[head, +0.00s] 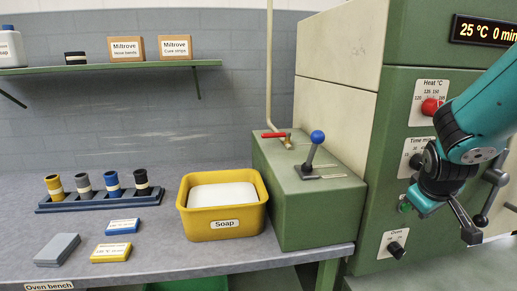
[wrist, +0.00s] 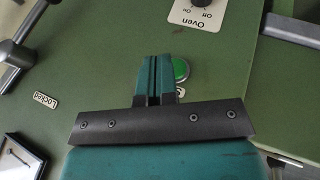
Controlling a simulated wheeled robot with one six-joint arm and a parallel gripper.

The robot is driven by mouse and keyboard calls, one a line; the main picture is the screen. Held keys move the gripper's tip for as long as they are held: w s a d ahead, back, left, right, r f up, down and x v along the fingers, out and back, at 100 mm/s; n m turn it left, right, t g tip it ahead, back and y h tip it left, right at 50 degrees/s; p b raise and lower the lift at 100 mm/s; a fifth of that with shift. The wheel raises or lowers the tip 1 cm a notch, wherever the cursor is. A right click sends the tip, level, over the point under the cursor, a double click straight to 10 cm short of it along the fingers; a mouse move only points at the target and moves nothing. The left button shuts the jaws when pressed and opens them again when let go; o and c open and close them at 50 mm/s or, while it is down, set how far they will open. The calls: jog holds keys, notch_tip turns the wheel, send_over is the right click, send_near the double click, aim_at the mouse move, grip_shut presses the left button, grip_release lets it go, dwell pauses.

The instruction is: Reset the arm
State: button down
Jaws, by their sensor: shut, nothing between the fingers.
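My teal gripper (head: 420,204) is in front of the green oven's front panel (head: 388,130), at the right of the head view. In the wrist view its two fingers (wrist: 157,62) are together with nothing between them. A round green button (wrist: 181,70) shows right beside the fingertips; in the head view the button (head: 405,207) is partly hidden by the gripper. I cannot tell whether the fingers touch the panel. My arm reaches in from the right edge.
An Oven knob (head: 397,249) sits below the button, and a red Heat knob (head: 431,107) above. A dark lever handle (head: 470,234) is close to my wrist. Left are a green box with a blue-knobbed lever (head: 317,137) and a yellow Soap tub (head: 223,225).

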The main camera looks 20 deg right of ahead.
jog(key=a+f+g+y, duration=0.1)
jog(key=a+f+y, duration=0.15)
jog(key=a, duration=0.75)
jog(key=a+f+y, duration=0.1)
jog(key=a+y, duration=0.2)
jog(key=a, duration=0.8)
jog(key=s+a+r+n+g+y+p, duration=0.3)
jog(key=s+a+r+n, duration=0.4)
jog(key=s+a+r, duration=0.5)
jog(key=shift+a+r+y+p, duration=0.45)
jog(key=shift+a+r+p, duration=0.4)
jog(key=shift+a+p, duration=0.35)
jog(key=shift+w, duration=0.1)
